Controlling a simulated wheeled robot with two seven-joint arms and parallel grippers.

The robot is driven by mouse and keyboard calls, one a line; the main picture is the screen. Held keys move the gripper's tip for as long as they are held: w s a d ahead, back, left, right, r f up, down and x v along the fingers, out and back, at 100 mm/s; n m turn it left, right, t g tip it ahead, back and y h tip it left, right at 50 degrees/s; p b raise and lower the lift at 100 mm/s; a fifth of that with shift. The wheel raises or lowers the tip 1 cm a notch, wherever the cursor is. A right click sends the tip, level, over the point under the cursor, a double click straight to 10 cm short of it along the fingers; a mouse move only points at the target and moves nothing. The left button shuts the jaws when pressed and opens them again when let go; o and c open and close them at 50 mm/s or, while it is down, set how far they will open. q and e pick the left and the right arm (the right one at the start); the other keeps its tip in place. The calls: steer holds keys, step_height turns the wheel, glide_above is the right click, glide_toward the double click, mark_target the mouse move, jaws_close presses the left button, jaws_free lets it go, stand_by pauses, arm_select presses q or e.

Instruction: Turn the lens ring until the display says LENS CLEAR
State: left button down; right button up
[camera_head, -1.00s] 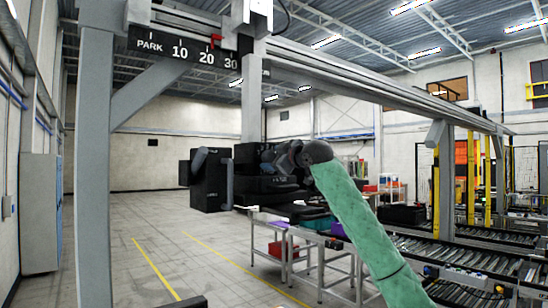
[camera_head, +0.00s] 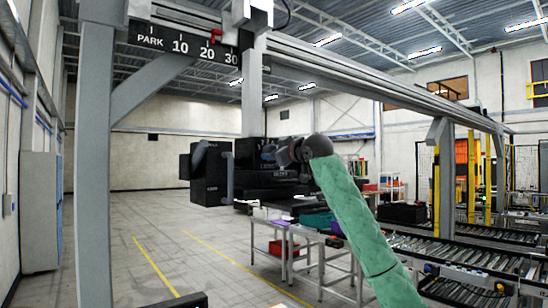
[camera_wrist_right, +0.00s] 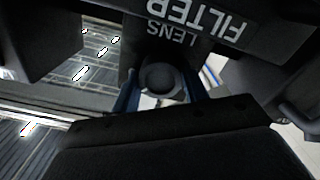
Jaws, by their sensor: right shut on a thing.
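A black device (camera_head: 212,176) hangs under the overhead gantry in the head view. In the right wrist view its label (camera_wrist_right: 200,22) reads LENS FILTER upside down. Below the label is a dark rounded piece, seemingly part of the lens ring (camera_wrist_right: 160,78). My right gripper (camera_head: 268,153) is at the right part of the device, with the green-sleeved arm coming from the lower right. In the wrist view its blue fingers stand on both sides of the rounded piece, shut on it. No readable LENS CLEAR display shows. My left gripper is not in view.
The gantry beam (camera_head: 370,72) carries a scale sign (camera_head: 183,48) marked PARK, 10, 20, 30. A grey post (camera_head: 95,160) stands at the left. Tables with bins (camera_head: 320,221) and a roller conveyor (camera_head: 460,255) are at the right. The floor at the left is open.

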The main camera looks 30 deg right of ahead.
steer(key=shift+m+b, duration=0.6)
steer(key=shift+m, duration=0.8)
steer(key=o, duration=1)
steer(key=shift+s+r, duration=0.1)
steer(key=shift+s, duration=0.05)
